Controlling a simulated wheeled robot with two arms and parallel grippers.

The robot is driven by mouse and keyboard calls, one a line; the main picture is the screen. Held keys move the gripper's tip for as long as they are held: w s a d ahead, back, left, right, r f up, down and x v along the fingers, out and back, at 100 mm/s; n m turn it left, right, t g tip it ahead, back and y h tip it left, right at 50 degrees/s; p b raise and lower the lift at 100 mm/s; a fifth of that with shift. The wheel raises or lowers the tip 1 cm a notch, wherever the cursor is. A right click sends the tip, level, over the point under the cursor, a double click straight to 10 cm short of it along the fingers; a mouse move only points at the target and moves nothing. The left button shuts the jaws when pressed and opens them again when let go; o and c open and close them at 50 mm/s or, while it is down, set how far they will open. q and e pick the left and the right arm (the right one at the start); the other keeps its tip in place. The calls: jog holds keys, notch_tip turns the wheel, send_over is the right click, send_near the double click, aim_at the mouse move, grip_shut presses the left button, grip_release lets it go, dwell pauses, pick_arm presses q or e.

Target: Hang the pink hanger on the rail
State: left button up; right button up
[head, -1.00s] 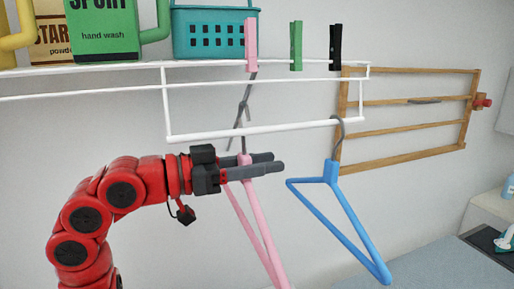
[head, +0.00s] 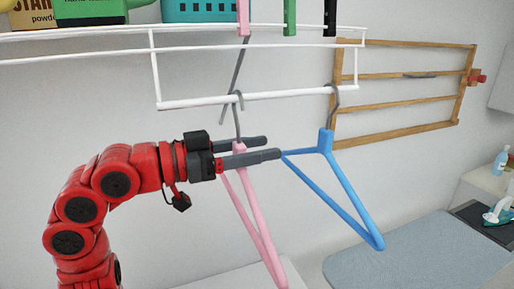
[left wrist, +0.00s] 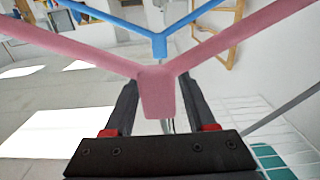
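The pink hanger (head: 258,222) hangs below the front bar of the white wire rail (head: 290,96), with its grey hook over the bar. My left gripper (head: 268,148) is at the hanger's neck, one finger on each side. The fingers look parted, with a narrow gap beside the neck. In the left wrist view the pink neck (left wrist: 157,92) stands between the two finger ends (left wrist: 158,100). My right gripper is not in view.
A blue hanger (head: 350,192) hangs on the same bar to the right, close to my left fingertips. Pink, green and black clips (head: 290,18) sit above on the rack. A wooden rack (head: 400,100) is on the wall. An ironing board (head: 400,255) stands below right.

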pick_arm(q)
jog(key=shift+o, duration=0.8)
